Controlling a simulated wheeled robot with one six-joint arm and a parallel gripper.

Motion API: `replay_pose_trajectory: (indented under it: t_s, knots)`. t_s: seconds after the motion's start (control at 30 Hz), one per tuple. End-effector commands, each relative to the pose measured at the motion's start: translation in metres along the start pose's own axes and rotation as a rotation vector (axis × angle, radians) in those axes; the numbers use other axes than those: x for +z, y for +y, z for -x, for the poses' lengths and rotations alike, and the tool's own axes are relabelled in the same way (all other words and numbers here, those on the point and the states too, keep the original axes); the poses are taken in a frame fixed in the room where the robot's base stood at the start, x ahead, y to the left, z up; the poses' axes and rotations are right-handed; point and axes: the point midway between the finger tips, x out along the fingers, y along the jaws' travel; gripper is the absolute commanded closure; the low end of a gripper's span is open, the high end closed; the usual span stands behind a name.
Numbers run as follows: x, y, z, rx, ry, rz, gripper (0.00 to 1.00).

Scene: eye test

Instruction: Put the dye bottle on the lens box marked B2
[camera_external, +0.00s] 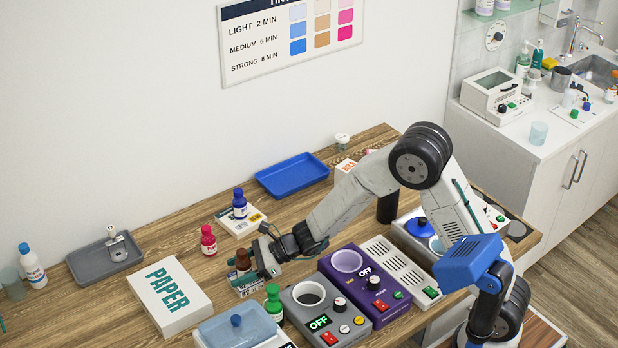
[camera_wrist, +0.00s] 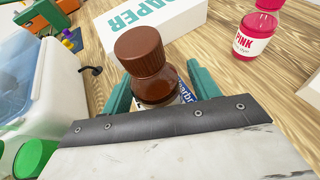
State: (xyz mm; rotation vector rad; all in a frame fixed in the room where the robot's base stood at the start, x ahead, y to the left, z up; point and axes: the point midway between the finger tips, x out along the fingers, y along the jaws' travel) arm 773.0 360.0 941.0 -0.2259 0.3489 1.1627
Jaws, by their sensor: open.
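A brown dye bottle (camera_external: 242,260) with a brown cap stands upright at the front middle of the wooden table. It appears to stand on a small white lens box (camera_external: 247,289), whose marking looks like B2; my gripper and the bottle partly hide the box. My gripper (camera_external: 257,263) is open, low over the table at the bottle. In the wrist view the brown bottle (camera_wrist: 148,62) is between the two green fingers of my gripper (camera_wrist: 163,88). Its lower part is hidden by the gripper body, and finger contact cannot be told.
A pink bottle (camera_external: 208,241) and a blue bottle (camera_external: 239,204) on another white box (camera_external: 256,221) stand behind. A green-capped bottle (camera_external: 273,303), a grey device (camera_external: 300,318) and a PAPER box (camera_external: 165,297) are close by. A blue tray (camera_external: 292,176) lies farther back.

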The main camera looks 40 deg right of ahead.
Motion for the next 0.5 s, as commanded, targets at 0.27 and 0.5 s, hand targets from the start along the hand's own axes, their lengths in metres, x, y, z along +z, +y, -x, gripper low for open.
replay_pose_trajectory:
  t_s: [0.27,0.5]
  knots:
    - [0.001,-0.001,0.060,-0.003,-0.001,0.001,0.39]
    - [0.000,-0.001,0.099,-0.001,0.000,0.000,0.39]
